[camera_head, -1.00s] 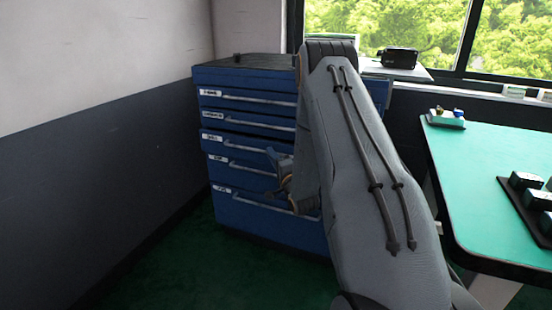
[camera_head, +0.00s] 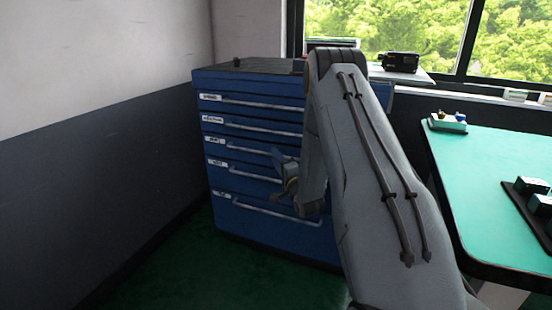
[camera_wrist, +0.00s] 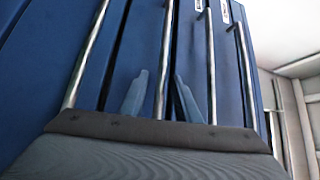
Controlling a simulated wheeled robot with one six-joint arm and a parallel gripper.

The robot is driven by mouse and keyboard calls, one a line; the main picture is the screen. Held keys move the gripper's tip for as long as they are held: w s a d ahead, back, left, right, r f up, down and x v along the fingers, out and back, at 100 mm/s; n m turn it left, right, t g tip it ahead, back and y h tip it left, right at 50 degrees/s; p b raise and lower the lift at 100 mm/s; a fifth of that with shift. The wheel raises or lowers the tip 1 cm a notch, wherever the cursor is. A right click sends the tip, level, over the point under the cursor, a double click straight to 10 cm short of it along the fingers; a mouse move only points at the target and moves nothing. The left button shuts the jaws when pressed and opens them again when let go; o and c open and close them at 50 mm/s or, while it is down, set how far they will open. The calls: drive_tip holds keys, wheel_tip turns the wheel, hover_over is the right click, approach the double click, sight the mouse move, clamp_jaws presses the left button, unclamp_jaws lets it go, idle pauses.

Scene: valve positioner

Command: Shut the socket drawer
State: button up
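A blue drawer cabinet (camera_head: 262,231) stands against the left wall, with several stacked drawers and long metal bar handles. The label lettering is too small to read, so I cannot tell which is the socket drawer. The third drawer down (camera_head: 240,149) looks level with its neighbours. My gripper (camera_head: 276,180) is in front of the lower drawers, partly hidden by my arm. In the wrist view its two fingers (camera_wrist: 160,90) are apart, with a bar handle (camera_wrist: 165,70) showing between them. Nothing is visibly held. I cannot tell whether the fingers touch a drawer front.
A green-topped table (camera_head: 490,170) is at the right, with dark holders (camera_head: 530,200) and small items on it. A black box (camera_head: 400,62) sits on the window sill. Green floor is clear in front of the cabinet.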

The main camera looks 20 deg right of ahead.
drive_tip(key=s+f, duration=0.1)
drive_tip(key=s, duration=0.6)
drive_tip(key=shift+p, duration=0.35)
drive_tip(key=shift+w+a, duration=0.1)
drive_tip(key=w+a+r+n+g, duration=0.2)
drive_tip(key=a+r+n+g, duration=0.25)
drive_tip(key=a, duration=0.55)
drive_tip(key=s+a+r+n+g+y, duration=0.1)
drive_tip(key=s+a+r+n+g, duration=0.3)
drive_tip(key=s+a, duration=0.6)
drive_tip(key=s+a+r+n+g, duration=0.1)
drive_tip(key=s+a+n+g, duration=0.55)
drive_tip(key=s, duration=0.85)
drive_tip(key=s+a+r+n+g+p, duration=0.1)
drive_tip(key=s+a+r+n+g, duration=0.1)
drive_tip(key=s, duration=0.7)
drive_tip(key=s+a+r+n+g, duration=0.1)
drive_tip(key=s+r+n+g, duration=0.15)
drive_tip(key=s, duration=0.75)
drive_tip(key=d+r+m+p, duration=0.2)
drive_tip(key=d+r+p, duration=0.7)
drive_tip(key=p, duration=0.8)
drive_tip(key=shift+w+m+p, duration=0.3)
drive_tip(key=shift+m+p, duration=0.05)
drive_tip(key=shift+p, duration=0.05)
